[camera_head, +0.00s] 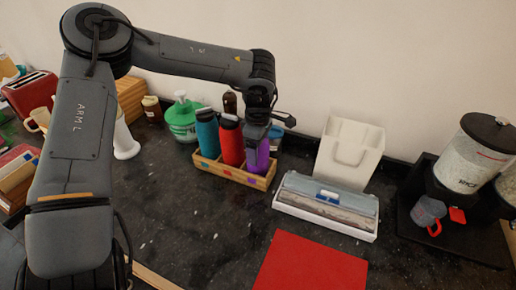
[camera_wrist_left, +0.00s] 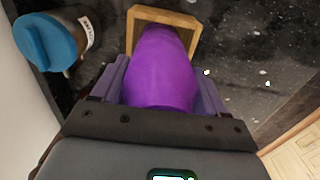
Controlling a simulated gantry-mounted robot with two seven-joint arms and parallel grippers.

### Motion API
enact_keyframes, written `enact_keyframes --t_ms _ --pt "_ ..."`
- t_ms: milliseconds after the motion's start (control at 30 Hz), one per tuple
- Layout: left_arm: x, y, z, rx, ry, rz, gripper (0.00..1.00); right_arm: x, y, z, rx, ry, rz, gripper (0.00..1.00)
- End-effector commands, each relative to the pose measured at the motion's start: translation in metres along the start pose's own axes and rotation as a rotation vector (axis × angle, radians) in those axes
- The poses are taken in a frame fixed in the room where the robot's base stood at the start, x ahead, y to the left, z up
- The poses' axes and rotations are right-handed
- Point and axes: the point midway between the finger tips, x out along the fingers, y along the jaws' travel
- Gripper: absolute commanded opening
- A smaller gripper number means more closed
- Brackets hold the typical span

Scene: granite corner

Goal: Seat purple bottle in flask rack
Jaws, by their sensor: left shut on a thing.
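The purple bottle (camera_head: 261,157) is upright at the right end of the wooden flask rack (camera_head: 233,174). Its lower part is hidden behind the rack's front wall, so I cannot tell whether its base touches the rack's floor. A teal bottle (camera_head: 206,135) and a red bottle (camera_head: 230,141) stand in the rack's left and middle places. My left gripper (camera_head: 260,139) is shut on the purple bottle from above. The wrist view shows the purple bottle (camera_wrist_left: 162,70) between the fingers, with the rack's end frame (camera_wrist_left: 162,14) around its far end. My right gripper is out of view.
A blue-lidded jar (camera_wrist_left: 50,42) stands beside the rack, and a brown bottle (camera_head: 230,103) and green container (camera_head: 181,118) stand behind it. A white box with a clear lid (camera_head: 325,207) lies to the right. Dark counter in front of the rack is clear.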

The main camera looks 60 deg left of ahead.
Motion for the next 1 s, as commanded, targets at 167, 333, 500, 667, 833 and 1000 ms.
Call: enact_keyframes --t_ms 167,333,500,667,833,1000 --pt "0.0 0.0 0.0 0.0 0.0 0.001 0.37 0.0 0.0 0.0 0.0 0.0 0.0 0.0" --pt "0.001 0.0 0.0 0.0 0.0 0.0 0.87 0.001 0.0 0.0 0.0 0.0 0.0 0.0" --pt "0.001 0.0 0.0 0.0 0.0 0.0 0.99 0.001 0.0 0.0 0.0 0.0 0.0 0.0" --pt "0.001 0.0 0.0 0.0 0.0 0.0 0.99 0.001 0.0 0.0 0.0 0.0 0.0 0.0" --pt "-0.006 0.001 0.0 0.001 0.0 0.002 0.99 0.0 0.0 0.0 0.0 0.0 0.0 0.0" --pt "-0.029 0.001 0.0 0.001 0.0 0.004 0.99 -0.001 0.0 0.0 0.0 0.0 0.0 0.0"
